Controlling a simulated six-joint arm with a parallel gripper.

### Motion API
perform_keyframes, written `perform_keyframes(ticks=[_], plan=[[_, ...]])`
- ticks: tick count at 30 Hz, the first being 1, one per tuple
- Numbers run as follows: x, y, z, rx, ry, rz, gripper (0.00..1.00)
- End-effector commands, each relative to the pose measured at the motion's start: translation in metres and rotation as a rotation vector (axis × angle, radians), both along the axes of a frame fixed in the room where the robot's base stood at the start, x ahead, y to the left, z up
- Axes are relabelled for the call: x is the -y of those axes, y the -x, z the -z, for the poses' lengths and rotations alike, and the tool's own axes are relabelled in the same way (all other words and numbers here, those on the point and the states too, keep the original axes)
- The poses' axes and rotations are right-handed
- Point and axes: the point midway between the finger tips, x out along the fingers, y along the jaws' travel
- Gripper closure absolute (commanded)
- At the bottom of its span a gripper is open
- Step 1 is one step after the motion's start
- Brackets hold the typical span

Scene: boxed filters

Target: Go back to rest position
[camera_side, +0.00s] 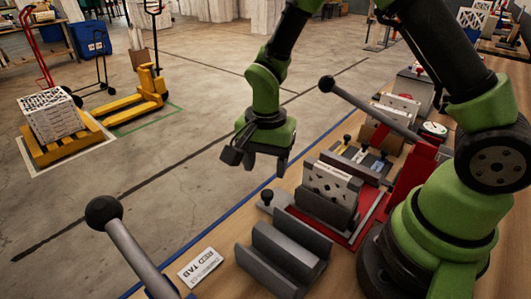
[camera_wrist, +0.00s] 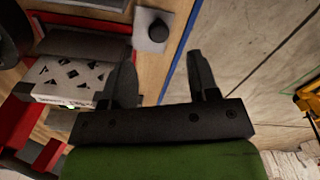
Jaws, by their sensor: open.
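My gripper (camera_side: 266,168) hangs above the work table's left edge in the side view, at the end of my green and black arm. In the wrist view its two dark fingers (camera_wrist: 160,72) stand apart with nothing between them. A white piece with dark cut-outs (camera_side: 334,183) sits upright in a dark holder on the red fixture, below and right of my gripper. It also shows in the wrist view (camera_wrist: 72,80), left of the fingers and partly hidden by the left one. My gripper is clear of it.
A grey grooved block (camera_side: 282,258) and a "RED TAB" card (camera_side: 201,267) lie at the front of the table. Levers with black ball knobs (camera_side: 103,212) (camera_side: 326,84) rise near the fixture.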

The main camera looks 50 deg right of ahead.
Motion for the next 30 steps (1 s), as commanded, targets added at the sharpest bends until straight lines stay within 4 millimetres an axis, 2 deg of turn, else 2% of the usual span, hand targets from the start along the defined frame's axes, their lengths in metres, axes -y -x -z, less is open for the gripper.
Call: perform_keyframes(ticks=[3,6,16,19,22,25,30], plan=[[0.000,-0.001,-0.016,0.003,0.000,-0.001,0.45],[0.000,0.000,-0.023,0.001,0.000,-0.001,0.45],[0.000,0.000,-0.025,0.001,0.000,-0.002,0.45],[0.000,0.001,-0.034,0.017,-0.005,-0.017,0.45],[0.002,0.004,-0.057,0.064,-0.016,-0.067,0.45],[0.004,0.015,-0.093,0.140,-0.030,-0.151,0.45],[0.008,0.047,-0.149,0.288,-0.033,-0.329,0.45]])
